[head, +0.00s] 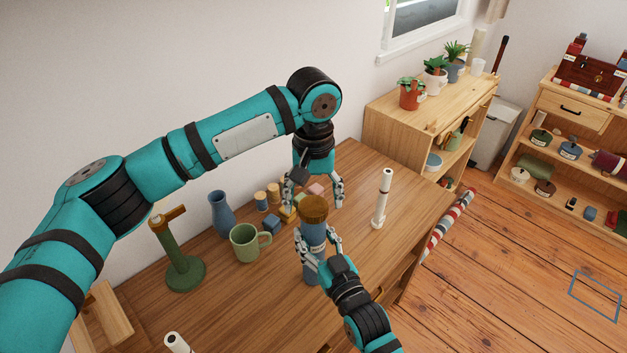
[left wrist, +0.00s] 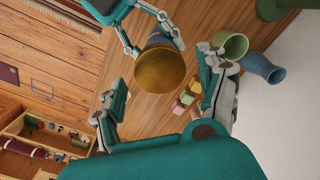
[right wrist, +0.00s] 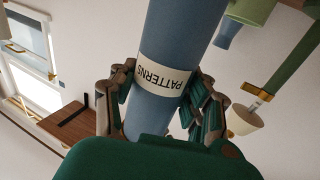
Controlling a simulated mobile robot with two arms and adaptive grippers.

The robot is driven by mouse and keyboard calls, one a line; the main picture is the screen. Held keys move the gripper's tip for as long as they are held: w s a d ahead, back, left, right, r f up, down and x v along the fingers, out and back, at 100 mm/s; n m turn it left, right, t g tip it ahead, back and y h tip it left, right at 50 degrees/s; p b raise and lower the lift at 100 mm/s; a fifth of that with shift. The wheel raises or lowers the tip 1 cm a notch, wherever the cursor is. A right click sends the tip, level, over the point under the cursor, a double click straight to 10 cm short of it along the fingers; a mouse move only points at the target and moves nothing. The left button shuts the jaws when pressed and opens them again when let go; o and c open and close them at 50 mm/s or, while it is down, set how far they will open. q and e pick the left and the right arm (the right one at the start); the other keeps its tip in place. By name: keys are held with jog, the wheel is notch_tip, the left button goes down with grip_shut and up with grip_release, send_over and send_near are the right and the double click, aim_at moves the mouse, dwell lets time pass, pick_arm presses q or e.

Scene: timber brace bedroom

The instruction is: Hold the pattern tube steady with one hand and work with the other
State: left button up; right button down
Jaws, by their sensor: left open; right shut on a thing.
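The pattern tube (head: 314,237) is a blue cylinder with a brown-gold cap (head: 313,208), standing upright on the wooden table. Its "PATTERNS" label (right wrist: 164,78) shows in the right wrist view. My right gripper (head: 318,255) is shut around the tube's body, fingers on both sides of it. My left gripper (head: 313,202) is open and empty, pointing down near the cap at the tube's top. In the left wrist view the cap (left wrist: 159,70) lies beyond and between the spread fingers, apart from them. The tube's lower part is partly hidden by my right gripper.
On the table (head: 400,210) stand a green mug (head: 245,243), a blue vase (head: 221,214), a green stand (head: 184,268), several small blocks (head: 272,224) and a white candle-like post (head: 382,200). A shelf with potted plants (head: 411,95) is behind. The table's right part is mostly clear.

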pick_arm(q)
jog(key=shift+f, duration=1)
jog(key=c, duration=1.2)
jog(key=m, duration=2.1)
jog(key=o, duration=1.3)
